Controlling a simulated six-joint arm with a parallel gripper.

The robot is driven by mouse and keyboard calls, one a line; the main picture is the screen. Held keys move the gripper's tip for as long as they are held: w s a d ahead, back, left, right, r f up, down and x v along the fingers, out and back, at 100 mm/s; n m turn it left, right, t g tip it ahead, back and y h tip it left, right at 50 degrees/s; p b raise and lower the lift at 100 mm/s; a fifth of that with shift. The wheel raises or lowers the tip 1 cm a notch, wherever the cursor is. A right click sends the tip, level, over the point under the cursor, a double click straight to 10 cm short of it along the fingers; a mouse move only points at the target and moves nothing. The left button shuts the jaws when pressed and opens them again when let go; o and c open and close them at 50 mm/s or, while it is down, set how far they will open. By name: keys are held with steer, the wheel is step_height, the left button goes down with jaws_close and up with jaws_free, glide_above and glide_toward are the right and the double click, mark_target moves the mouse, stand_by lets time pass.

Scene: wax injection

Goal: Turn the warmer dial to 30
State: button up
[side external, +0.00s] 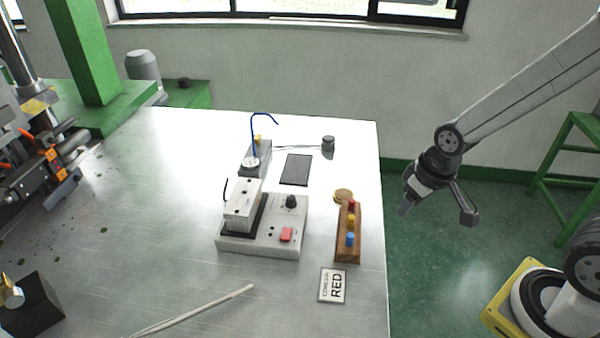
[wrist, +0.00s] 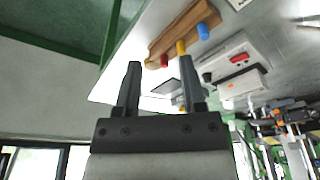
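The warmer (side external: 262,243) is a pale grey box on the metal table, with a grey block standing on its left part. Its black dial (side external: 291,201) is at the back right of its top, and a red switch (side external: 286,235) is in front of it. I cannot read the dial's setting. The warmer also shows in the wrist view (wrist: 233,58), with the dial (wrist: 207,77) at its near edge. My gripper (side external: 436,213) hangs in the air right of the table, well apart from the warmer. Its fingers are spread and empty, as the wrist view (wrist: 160,90) also shows.
A wooden rack (side external: 347,250) with red, yellow and blue pegs stands between the warmer and the table's right edge. A card reading RED (side external: 333,286) lies in front. Behind are a dark pad (side external: 295,169), a small grey cylinder (side external: 328,143) and a blue hooked wire (side external: 254,135).

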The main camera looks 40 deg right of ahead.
steer(key=shift+o, duration=1)
steer(key=shift+w+m, duration=0.3)
steer(key=shift+w, duration=0.05)
steer(key=m+g+y, duration=0.2)
steer(key=m+y, duration=0.3)
steer(key=m, duration=1.4)
glide_toward(291, 197)
steer(key=a+f, duration=0.1)
steer(key=shift+h, duration=0.3)
steer(key=shift+x, duration=3.9)
jaws_close()
